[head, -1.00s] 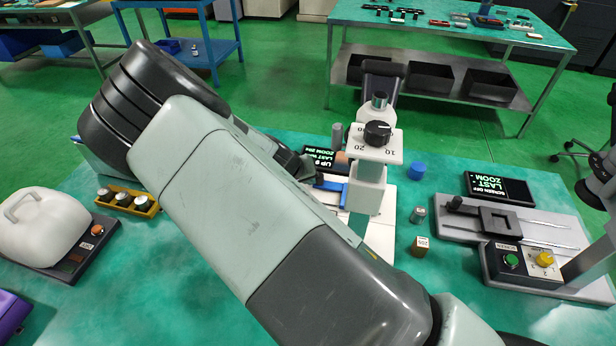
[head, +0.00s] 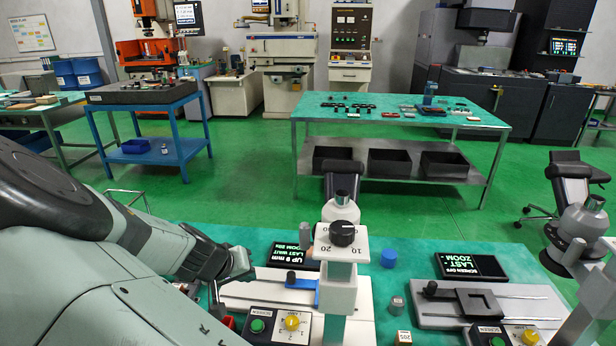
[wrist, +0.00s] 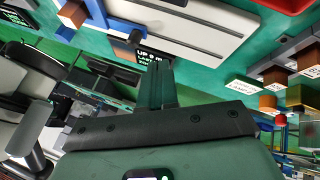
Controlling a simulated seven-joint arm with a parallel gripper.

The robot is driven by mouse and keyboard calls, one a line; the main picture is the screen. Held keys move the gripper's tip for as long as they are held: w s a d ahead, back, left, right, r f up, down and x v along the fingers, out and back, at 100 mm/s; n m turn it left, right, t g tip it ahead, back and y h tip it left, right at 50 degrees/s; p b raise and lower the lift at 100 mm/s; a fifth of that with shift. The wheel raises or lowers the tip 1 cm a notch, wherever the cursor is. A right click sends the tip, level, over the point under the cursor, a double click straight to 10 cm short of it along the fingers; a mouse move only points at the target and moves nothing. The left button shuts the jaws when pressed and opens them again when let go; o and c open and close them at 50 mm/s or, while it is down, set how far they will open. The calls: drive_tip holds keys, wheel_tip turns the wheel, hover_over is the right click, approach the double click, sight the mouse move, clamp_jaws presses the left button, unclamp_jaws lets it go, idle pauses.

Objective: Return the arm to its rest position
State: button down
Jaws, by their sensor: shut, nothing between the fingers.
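My arm (head: 60,235) fills the left side of the head view, grey-green with dark joints. Its far end reaches the left edge of the near green table (head: 400,270); the gripper itself cannot be made out there. In the wrist view my gripper (wrist: 160,85) shows dark, slim fingers together with nothing between them. They point past the white base plate (wrist: 205,35) of a measuring stand, and no contact shows.
A white microscope-like stand (head: 338,265) with a black knob rises mid-table. A lit display (head: 292,257), a blue cap (head: 388,258), and a second slide unit with buttons (head: 480,305) are near it. Green floor separates the back tables.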

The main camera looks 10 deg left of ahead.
drive_tip(key=w+d+r+m+g+y, duration=0.1)
drive_tip(key=w+d+r+m+y, duration=0.15)
drive_tip(key=d+r, duration=0.35)
drive_tip(key=w+d+r+m+g+y, duration=0.1)
drive_tip(key=w+d+r, duration=0.3)
drive_tip(key=r, duration=0.4)
drive_tip(key=shift+y, duration=0.45)
drive_tip(key=s+d+r, duration=0.2)
drive_tip(key=d+r, duration=0.1)
drive_tip(key=r, duration=0.1)
drive_tip(key=s+d+r, duration=0.3)
drive_tip(key=d+r, duration=0.1)
drive_tip(key=s+d+r, duration=0.3)
drive_tip(key=d+r, duration=0.1)
drive_tip(key=shift+d+r, duration=0.1)
drive_tip(key=shift+r, duration=0.2)
drive_tip(key=s+d+r, duration=0.1)
drive_tip(key=s+d, duration=0.2)
drive_tip(key=s, duration=0.4)
drive_tip(key=s+d+r+h, duration=0.1)
drive_tip(key=s+d+r, duration=0.1)
drive_tip(key=s, duration=0.4)
drive_tip(key=s+d+r+t, duration=0.1)
drive_tip(key=s+d, duration=0.3)
drive_tip(key=s, duration=0.3)
drive_tip(key=shift+s+d+r, duration=0.3)
